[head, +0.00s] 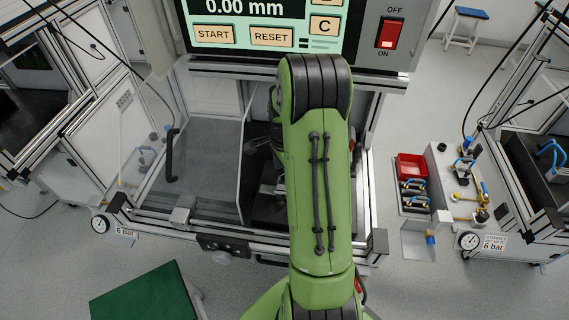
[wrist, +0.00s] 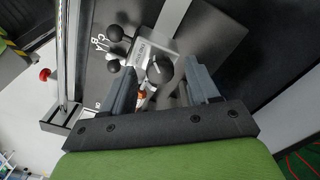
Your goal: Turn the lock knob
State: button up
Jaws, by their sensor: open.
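In the wrist view a grey metal block (wrist: 150,50) with a small lettered plate stands on a dark surface. A black round knob (wrist: 161,68) on it shows between the two fingers of my gripper (wrist: 161,75). Two more black ball knobs, an upper one (wrist: 115,33) and a lower one (wrist: 112,66), stick out to the left of the block. I cannot tell which is the lock knob. My gripper is open, with a finger on either side of the round knob and no clear contact. In the head view my green arm hides the gripper and the knobs.
In the head view a test machine has a display panel (head: 250,25) and a red switch (head: 390,34). A clear guard with a black handle (head: 172,155) stands left of my arm. Metal frame rails edge the work space.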

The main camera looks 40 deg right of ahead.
aim_at(283, 174)
notch_tip(283, 174, up, 16)
jog(key=p, duration=0.2)
jog(key=shift+f, duration=0.15)
jog(key=s+a+r+n+t, duration=0.1)
jog(key=s+a+r+n, duration=0.15)
jog(key=a+n, duration=0.2)
jog(key=s+a+r+n+t+h, duration=0.1)
jog(key=s+a+r+n, duration=0.15)
jog(key=a, duration=0.35)
jog(key=s+a+r+n+t, duration=0.1)
jog(key=a+r+n, duration=0.2)
jog(key=a+n, duration=0.25)
jog(key=s+a+f+n+t+y, duration=0.1)
jog(key=s+a+n+t, duration=0.1)
jog(key=s+a+n, duration=0.5)
jog(key=s+n, duration=0.2)
jog(key=shift+s+f+t, duration=0.15)
jog(key=shift+s+t, duration=0.15)
jog(key=shift+s, duration=0.05)
